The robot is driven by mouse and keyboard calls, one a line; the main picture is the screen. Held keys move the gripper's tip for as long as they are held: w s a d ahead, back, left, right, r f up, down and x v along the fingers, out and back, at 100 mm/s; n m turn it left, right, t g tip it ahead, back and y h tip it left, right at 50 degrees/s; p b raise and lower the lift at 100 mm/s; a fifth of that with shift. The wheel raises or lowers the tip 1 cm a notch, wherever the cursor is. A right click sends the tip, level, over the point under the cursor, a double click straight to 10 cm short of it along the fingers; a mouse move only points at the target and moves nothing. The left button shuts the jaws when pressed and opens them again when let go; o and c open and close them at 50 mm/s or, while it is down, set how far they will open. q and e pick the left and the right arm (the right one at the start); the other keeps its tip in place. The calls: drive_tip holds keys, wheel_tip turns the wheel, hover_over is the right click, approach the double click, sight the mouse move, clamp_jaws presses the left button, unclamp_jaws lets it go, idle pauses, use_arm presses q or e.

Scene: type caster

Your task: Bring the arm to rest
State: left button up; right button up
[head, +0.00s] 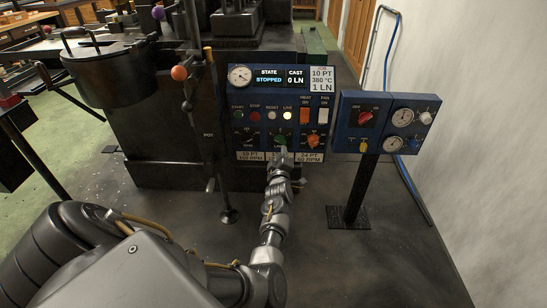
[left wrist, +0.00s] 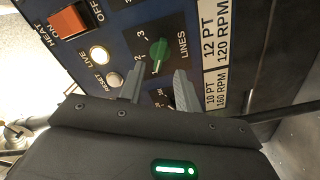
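My left arm (head: 271,225) reaches forward from the bottom of the head view to the blue control panel (head: 262,85). My left gripper (head: 281,154) is at the panel's lower middle, by the green LINES knob (head: 281,140). In the left wrist view my left gripper (left wrist: 160,73) is open. Its two fingertips are apart, with the green knob (left wrist: 158,55) showing between and just beyond them and gaps on both sides. Whether a finger touches the panel I cannot tell. My right gripper is not in view.
A second blue box (head: 385,124) with dials stands on a post to the right. A rod with an orange ball (head: 179,73) stands left of the panel, near the dark pot (head: 108,75). The panel display reads STOPPED and 0 LN. Floor (head: 380,255) at right is clear.

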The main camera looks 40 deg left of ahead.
use_arm(q)
drive_tip(key=shift+s+d, duration=0.2)
drive_tip(key=shift+s, duration=0.35)
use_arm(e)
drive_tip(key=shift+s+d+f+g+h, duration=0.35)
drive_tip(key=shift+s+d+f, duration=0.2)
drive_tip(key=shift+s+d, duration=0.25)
use_arm(q)
drive_tip(key=shift+a, duration=0.1)
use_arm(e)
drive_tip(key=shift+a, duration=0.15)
